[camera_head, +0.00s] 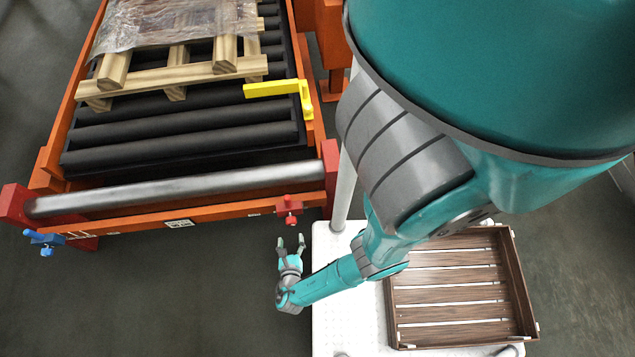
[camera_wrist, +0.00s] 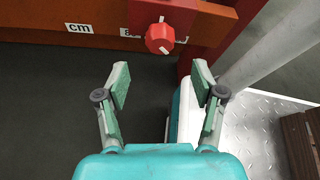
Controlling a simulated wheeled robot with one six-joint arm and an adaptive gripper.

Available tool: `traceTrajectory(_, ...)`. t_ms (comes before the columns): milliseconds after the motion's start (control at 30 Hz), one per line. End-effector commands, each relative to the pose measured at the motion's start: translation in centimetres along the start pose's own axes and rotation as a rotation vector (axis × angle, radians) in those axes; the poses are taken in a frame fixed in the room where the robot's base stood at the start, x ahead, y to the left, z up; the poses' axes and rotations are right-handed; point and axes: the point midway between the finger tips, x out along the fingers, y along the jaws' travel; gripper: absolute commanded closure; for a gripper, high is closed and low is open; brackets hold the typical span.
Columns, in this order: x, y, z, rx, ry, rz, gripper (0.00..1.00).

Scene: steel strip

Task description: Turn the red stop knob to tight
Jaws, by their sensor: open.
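The red stop knob (camera_head: 291,220) hangs on the orange front beam of the roller conveyor, near its right end. In the wrist view the knob (camera_wrist: 160,38) is round and ribbed with a pale mark on its face, and sits on a red block (camera_wrist: 163,10). My gripper (camera_head: 291,240) is open and empty, just below the knob in the head view. In the wrist view its two fingers (camera_wrist: 161,78) stand wide apart, and the knob lies beyond the fingertips, roughly between them, untouched. Whether the knob is tight cannot be told.
A steel bar (camera_head: 180,190) crosses the conveyor front. A blue knob (camera_head: 46,242) is at the far left. A yellow bracket (camera_head: 283,89) and a wooden pallet (camera_head: 175,75) are on the conveyor. A wooden crate (camera_head: 393,310) stands on the white platform (camera_head: 345,330) at right.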

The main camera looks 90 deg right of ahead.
Motion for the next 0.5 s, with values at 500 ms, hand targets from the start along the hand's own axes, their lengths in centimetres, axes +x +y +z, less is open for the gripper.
traceTrajectory(500, -1.2, -2.4, -2.2, 0.121, 0.16, 0.034, 0.32)
